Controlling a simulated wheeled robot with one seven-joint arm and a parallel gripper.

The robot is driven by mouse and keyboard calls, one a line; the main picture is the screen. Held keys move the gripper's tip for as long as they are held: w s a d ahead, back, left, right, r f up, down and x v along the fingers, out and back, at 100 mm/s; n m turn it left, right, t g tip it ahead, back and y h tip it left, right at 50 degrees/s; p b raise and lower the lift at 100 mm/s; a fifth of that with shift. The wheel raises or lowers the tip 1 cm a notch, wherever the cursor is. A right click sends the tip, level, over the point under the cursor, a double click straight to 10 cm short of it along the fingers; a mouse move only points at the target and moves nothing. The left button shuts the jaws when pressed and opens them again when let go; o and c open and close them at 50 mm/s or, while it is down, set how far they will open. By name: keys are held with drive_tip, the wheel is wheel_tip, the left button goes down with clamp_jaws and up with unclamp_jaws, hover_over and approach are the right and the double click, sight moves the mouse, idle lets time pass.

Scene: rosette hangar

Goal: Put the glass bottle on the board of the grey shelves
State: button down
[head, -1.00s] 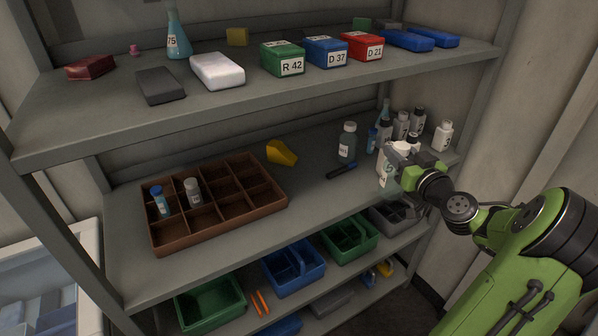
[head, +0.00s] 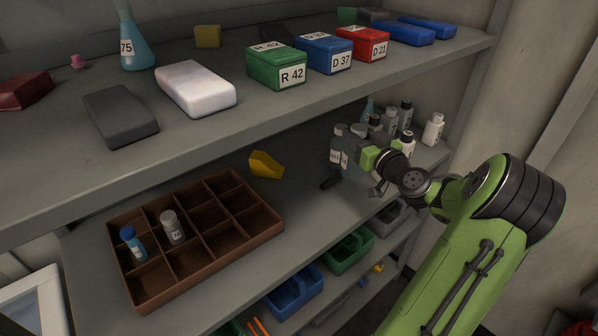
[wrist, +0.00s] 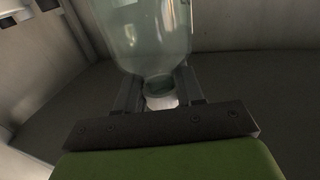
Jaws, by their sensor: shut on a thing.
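The glass bottle (wrist: 150,35) is clear, and its narrow neck sits between the two fingers in the wrist view. My gripper (wrist: 160,90) is shut on it. In the head view my gripper (head: 367,160) is over the middle board of the grey shelves (head: 310,205), toward its right part. The held bottle (head: 350,158) shows in front of the gripper, beside a grey labelled bottle (head: 335,150). They overlap in the picture, and I cannot tell whether they touch. Whether the held bottle's base meets the board is also unclear.
A brown divided tray (head: 275,232) with two small vials stands at the left of the middle board. A yellow wedge (head: 265,164) and a dark marker (head: 330,183) lie nearby. Several bottles crowd the back right, including a white one (head: 433,130). The upper board (head: 60,185) overhangs.

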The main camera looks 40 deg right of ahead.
drive_tip(key=f, duration=0.2)
drive_tip(key=f+b, duration=0.1)
drive_tip(key=f, duration=0.5)
drive_tip(key=shift+s+d+f, duration=0.1)
drive_tip(key=shift+s+f, duration=0.15)
drive_tip(key=shift+s, duration=0.05)
drive_tip(key=shift+f+b, duration=0.1)
drive_tip(key=shift+b, duration=0.2)
drive_tip(key=c, duration=0.7)
unclamp_jaws()
drive_tip(key=shift+o, duration=0.2)
